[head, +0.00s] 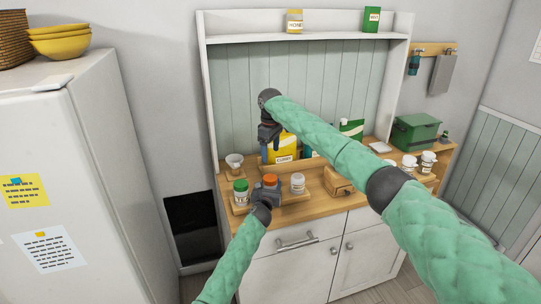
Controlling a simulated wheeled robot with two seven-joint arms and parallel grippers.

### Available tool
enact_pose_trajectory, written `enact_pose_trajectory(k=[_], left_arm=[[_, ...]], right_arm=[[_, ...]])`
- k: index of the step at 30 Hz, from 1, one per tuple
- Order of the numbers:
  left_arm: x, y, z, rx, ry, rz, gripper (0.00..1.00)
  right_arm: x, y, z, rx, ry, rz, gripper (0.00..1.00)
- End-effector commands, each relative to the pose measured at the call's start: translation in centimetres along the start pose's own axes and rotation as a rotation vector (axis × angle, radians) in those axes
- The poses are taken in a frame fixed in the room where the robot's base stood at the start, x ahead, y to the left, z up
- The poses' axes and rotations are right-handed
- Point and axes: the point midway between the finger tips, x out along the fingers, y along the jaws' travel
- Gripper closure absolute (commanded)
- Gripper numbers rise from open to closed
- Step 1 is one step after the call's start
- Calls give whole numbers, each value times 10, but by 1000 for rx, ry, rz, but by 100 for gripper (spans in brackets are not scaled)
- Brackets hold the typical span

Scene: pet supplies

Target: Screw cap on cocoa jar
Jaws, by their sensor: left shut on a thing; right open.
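My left gripper (265,197) is low at the counter's front, shut on an orange-topped jar (270,180). The gripper hides much of this jar, so I cannot read its label or tell how its cap sits. A green-topped jar (240,191) stands to its left and a pale-topped jar (297,183) to its right. My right gripper (271,157) points down, open, above and behind the orange-topped jar and apart from it. I cannot tell for sure which jar holds cocoa.
A yellow packet (286,148) stands behind my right gripper. A small white cup (234,161) is at the back left. A wooden bread-shaped thing (337,181), white mugs (409,163) and a green box (415,133) are to the right. My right arm crosses above the counter.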

Motion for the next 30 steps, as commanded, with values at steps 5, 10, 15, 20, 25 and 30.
enact_pose_trajectory(k=[5, 10, 15, 20, 25, 30], left_arm=[[0, 0, -2, 0, 2, 0, 100], [0, 0, -1, 0, 1, 0, 22], [0, 0, -1, 0, 1, 0, 22], [-1, 0, -1, 1, 0, 0, 22], [-13, 2, -2, 4, -1, 0, 22], [-36, 2, -3, 2, -1, 0, 22]], right_arm=[[0, 0, 0, 0, 0, 0, 24], [0, 0, 0, 0, 0, 0, 24], [0, 0, 0, 0, 0, 0, 24], [1, 0, 0, 0, 0, 0, 24], [5, 0, 0, 0, 0, 0, 24], [11, 0, 0, 0, 0, 0, 24]])
